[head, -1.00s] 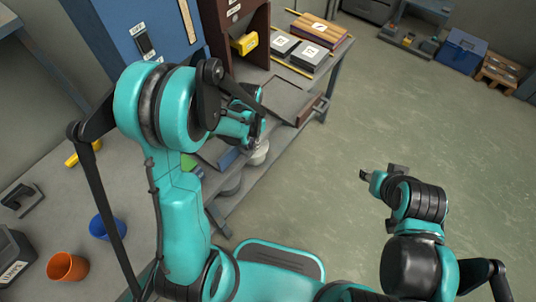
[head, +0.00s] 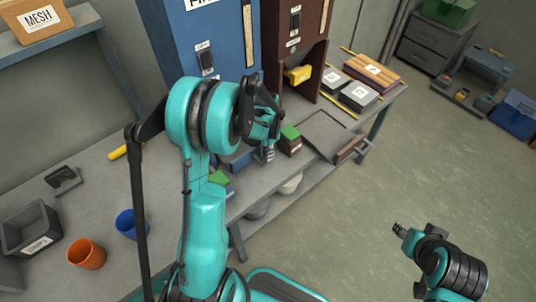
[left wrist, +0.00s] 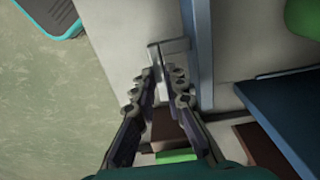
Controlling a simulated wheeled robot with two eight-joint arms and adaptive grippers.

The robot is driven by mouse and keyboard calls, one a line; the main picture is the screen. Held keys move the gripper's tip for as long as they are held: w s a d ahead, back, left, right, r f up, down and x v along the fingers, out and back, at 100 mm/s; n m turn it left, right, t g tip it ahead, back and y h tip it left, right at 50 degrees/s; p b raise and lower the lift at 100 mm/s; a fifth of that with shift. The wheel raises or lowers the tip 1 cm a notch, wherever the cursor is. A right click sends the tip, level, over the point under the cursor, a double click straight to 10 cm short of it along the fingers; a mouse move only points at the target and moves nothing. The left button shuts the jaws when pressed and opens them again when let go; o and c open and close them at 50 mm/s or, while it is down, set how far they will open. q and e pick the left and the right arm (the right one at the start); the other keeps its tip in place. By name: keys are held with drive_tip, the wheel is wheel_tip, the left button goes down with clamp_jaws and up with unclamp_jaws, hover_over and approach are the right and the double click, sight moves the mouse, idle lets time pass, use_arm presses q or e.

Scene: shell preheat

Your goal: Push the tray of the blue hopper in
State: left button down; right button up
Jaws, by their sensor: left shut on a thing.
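The blue hopper (head: 205,35) stands at the back of the bench. Its blue tray (head: 240,162) sticks out below and is largely hidden by my left arm in the head view. In the left wrist view, a blue tray edge (left wrist: 203,60) carries a small grey handle (left wrist: 172,46). My left gripper (head: 268,153) is at this edge; its fingers, also seen in the left wrist view (left wrist: 163,80), are shut on the handle. Whether the tray is fully in its slot is hidden. My right gripper (head: 398,230) is over the floor, away from the bench; its jaws are too small to judge.
A brown hopper (head: 297,30) with its own tray (head: 335,135) stands to the right. A green-topped block (head: 290,138) is between the trays. Orange (head: 86,254) and blue (head: 126,224) cups stand left.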

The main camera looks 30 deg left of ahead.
use_arm(q)
drive_tip(key=shift+w+a, duration=0.15)
drive_tip(key=shift+a, duration=0.1)
drive_tip(key=c, duration=1.6)
unclamp_jaws()
drive_tip(key=shift+o, duration=0.2)
drive_tip(key=shift+r, duration=0.1)
wheel_tip(320, 180, up, 12)
drive_tip(key=s+d+r+n+t, duration=0.2)
drive_tip(key=s+d+t, duration=0.1)
drive_tip(key=s+d, duration=0.3)
drive_tip(key=s+d+r+n+t, duration=0.2)
drive_tip(key=s+d, duration=0.4)
drive_tip(key=s, duration=0.4)
drive_tip(key=shift+r+n+t, duration=0.3)
drive_tip(key=shift+r+t, duration=0.5)
drive_tip(key=shift+t, duration=0.3)
